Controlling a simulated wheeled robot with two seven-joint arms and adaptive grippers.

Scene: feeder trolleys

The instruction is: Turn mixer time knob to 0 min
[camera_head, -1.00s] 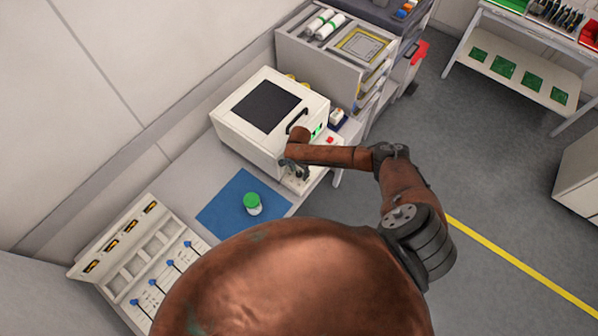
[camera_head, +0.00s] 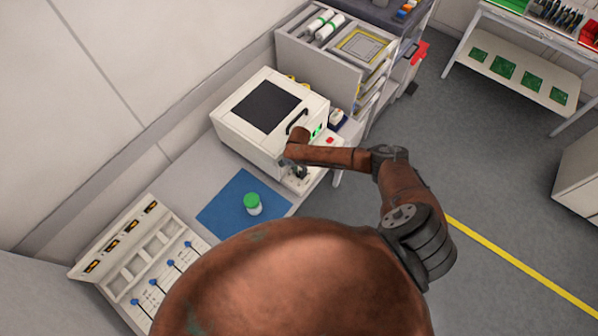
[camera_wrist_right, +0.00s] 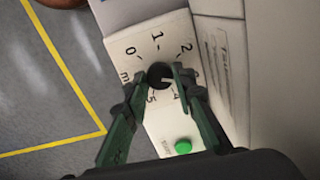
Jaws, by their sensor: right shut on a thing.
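The mixer (camera_head: 240,135) is a white box with a dark window on top and a black handle, standing on the bench. Its time knob (camera_wrist_right: 159,72) is a dark round knob on a white panel, with numerals 0, 1, 2, 4 and 5 around it; the mark at 3 is mostly covered. A pale line on the knob seems to point towards 4. My right gripper (camera_wrist_right: 164,82) is shut on the knob, one finger on each side. In the head view my right gripper (camera_head: 300,173) is at the mixer's front, its fingers partly hidden. My left gripper does not show.
A green button (camera_wrist_right: 183,147) is on the same panel, beyond the knob's 4 and 5. A green-lidded jar (camera_head: 252,203) stands on a blue mat (camera_head: 218,214) beside the mixer.

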